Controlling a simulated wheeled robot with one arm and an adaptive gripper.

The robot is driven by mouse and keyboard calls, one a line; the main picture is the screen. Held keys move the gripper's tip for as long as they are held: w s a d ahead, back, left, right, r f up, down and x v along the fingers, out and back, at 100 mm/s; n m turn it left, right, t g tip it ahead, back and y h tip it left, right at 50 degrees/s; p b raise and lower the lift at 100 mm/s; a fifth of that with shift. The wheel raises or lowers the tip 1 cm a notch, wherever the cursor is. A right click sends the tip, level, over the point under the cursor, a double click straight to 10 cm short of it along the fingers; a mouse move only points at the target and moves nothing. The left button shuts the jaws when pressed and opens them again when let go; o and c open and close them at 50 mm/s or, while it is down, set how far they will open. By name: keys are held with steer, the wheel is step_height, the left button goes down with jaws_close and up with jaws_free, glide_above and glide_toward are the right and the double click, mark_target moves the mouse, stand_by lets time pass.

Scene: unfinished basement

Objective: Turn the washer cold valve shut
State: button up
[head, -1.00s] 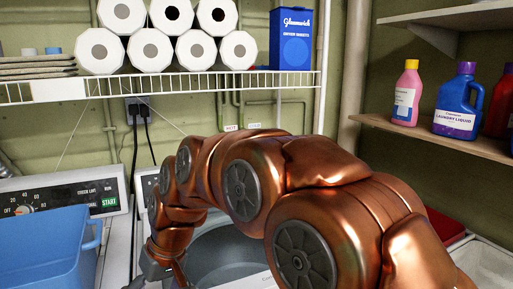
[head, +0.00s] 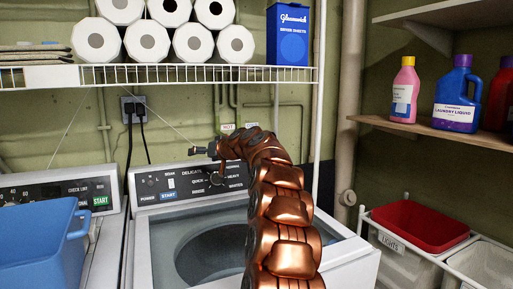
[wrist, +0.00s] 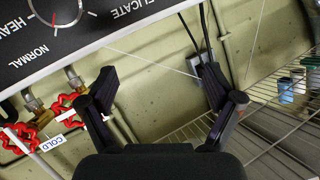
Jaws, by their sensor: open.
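In the wrist view, which is roughly upside down, two red valve handles sit on the wall pipes behind the washer console. The left one, the cold valve (wrist: 18,138), is beside a white COLD tag (wrist: 52,143). The other red handle (wrist: 66,106) is closer to my gripper, partly behind its finger. I cannot tell how far either is turned. My gripper (wrist: 158,80) is open and empty, with the handles off to its left. In the head view my gripper (head: 204,150) is above the washer console, left of the HOT and COLD tags (head: 252,125); the handles are hidden there.
The washer console (head: 190,182) stands just below my gripper. A wire shelf (head: 170,75) with paper rolls runs above. Power cords (head: 133,112) hang from an outlet left of my gripper. A blue basket (head: 40,245) stands at left, a red bin (head: 420,225) at right.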

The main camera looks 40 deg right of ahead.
steer(key=s+d+m+t+h+b, duration=0.15)
steer(key=d+h, duration=0.25)
steer(key=d, duration=0.9)
steer(key=s+d+m+t+h+b, duration=0.1)
steer(key=s+d+h+b, duration=0.15)
steer(key=d, duration=0.95)
steer(key=shift+h, duration=0.25)
steer(key=p+x, duration=0.2)
steer(key=p, duration=0.4)
steer(key=r+p+x, duration=0.1)
steer(key=p+x, duration=0.2)
steer(key=p, duration=0.3)
steer(key=shift+w+d, duration=0.2)
steer(key=shift+d, duration=0.15)
steer(key=p, duration=0.1)
steer(key=w+p, duration=0.1)
steer(key=p, duration=0.1)
steer(key=shift+w+d+f, duration=0.1)
steer(key=shift+d+f, duration=0.05)
steer(key=shift+d, duration=0.1)
steer(key=shift+w, duration=0.15)
steer(key=shift+f, duration=0.1)
steer(key=c, duration=1.1)
steer(key=shift+c, duration=0.2)
